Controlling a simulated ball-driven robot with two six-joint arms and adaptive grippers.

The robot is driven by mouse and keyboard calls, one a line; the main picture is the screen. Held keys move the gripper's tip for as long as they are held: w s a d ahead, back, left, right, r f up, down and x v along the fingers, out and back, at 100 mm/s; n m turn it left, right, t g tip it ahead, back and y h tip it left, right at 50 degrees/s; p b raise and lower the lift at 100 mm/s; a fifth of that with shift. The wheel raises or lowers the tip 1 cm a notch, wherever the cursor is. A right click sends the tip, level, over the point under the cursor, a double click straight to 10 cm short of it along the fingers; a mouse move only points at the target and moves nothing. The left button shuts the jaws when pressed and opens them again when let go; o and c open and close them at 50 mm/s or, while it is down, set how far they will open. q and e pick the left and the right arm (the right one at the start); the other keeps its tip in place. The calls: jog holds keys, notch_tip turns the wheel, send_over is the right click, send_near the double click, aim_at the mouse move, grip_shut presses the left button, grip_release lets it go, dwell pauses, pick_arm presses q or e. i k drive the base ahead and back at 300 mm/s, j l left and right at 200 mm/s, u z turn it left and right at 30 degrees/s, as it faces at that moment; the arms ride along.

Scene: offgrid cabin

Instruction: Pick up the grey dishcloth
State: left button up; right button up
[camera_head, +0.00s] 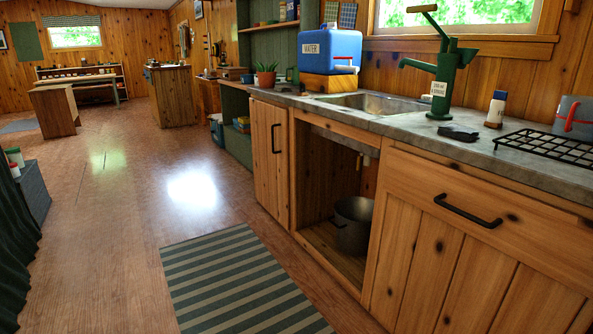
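I cannot make out a grey dishcloth for certain in the head view. A small dark, flat item (458,132) lies on the grey counter (400,122) in front of the green hand pump; it is too small to tell what it is. Two checked cloths (347,15) hang on the wall left of the window and look bluish and greenish. Neither of my grippers is in view.
The counter holds a sink (372,103), a blue water container (332,50), the green pump (440,75), a shaker (496,109) and a black rack (550,147). A grey pot (353,222) stands in the open cabinet. A striped rug (235,280) lies on the otherwise open floor.

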aim_at(466, 133)
jog(key=i+j+u, duration=0.2)
jog(key=i, duration=1.75)
jog(key=l+z, duration=0.1)
jog(key=z, duration=1.8)
jog(key=l+u, duration=0.3)
